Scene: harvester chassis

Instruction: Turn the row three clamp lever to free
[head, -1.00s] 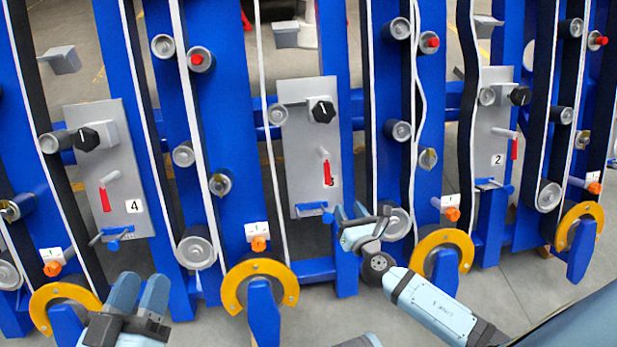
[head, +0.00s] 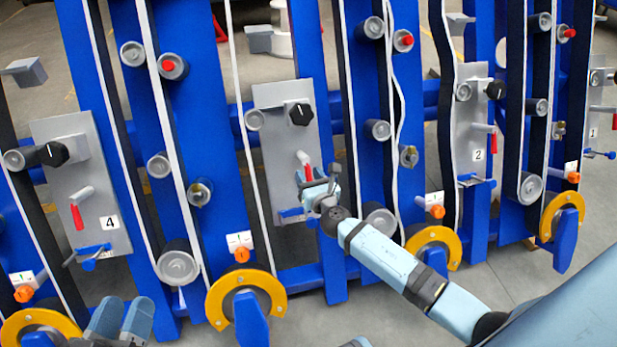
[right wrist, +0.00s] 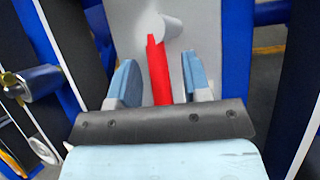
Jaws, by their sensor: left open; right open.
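The row three clamp lever (head: 308,173) is a red handle on a pale round pivot, low on the middle grey plate (head: 285,111). It points down, and my right gripper partly hides it in the head view. In the right wrist view the red lever (right wrist: 158,70) runs down between the two fingers of my right gripper (right wrist: 157,80), which is open around it with a gap on each side. The plate's number label is hidden behind the gripper. My left gripper (head: 120,318) is open and empty at the bottom left, away from the plates.
The plate marked 4 (head: 84,190) stands at the left and the plate marked 2 (head: 475,130) at the right, each with its own red lever. Black knobs, grey rollers, white belts and yellow rings (head: 245,277) crowd the blue uprights.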

